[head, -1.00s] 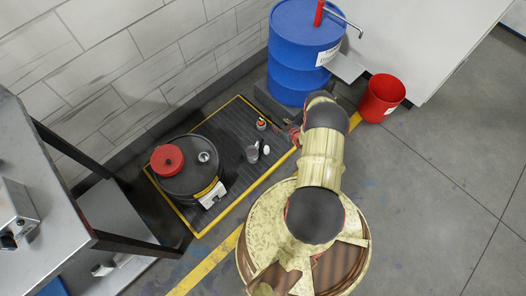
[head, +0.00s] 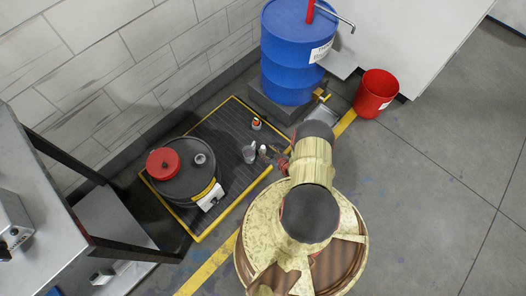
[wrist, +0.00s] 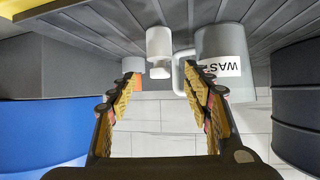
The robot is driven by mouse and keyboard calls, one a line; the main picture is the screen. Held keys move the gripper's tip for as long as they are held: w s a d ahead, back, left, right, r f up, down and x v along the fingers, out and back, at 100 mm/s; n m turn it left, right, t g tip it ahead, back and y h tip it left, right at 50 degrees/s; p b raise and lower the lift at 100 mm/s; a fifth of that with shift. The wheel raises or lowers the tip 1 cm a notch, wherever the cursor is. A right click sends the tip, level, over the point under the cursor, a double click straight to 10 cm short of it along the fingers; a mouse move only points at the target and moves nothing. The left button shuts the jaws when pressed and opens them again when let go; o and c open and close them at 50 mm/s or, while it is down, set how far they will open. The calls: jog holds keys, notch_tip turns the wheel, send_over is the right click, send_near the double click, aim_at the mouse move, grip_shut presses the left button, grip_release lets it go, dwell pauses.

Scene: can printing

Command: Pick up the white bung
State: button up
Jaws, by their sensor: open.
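The white bung (wrist: 158,43) stands on the dark ribbed mat, in the upper middle of the wrist view, which looks upside down. It also shows as a small white thing in the head view (head: 262,150), between the grey jug and my gripper. My gripper (wrist: 160,85) is open and empty, its two fingers apart, with the bung seen beyond the gap between the tips. In the head view my gripper (head: 281,160) is low over the mat's right edge, partly hidden by my arm.
A grey labelled jug (wrist: 222,55) stands close beside the bung, its handle towards it. A small orange-and-grey bottle (wrist: 133,72) is on the other side. A black drum (head: 186,170) with a red lid, a blue drum (head: 290,65) and a red bucket (head: 376,94) stand around.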

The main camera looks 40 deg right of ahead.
aim_at(264, 148)
jog(key=b+x, duration=0.1)
jog(key=x, duration=0.2)
jog(key=shift+f, duration=0.1)
jog(key=c, duration=0.3)
grip_shut()
dwell(0.3)
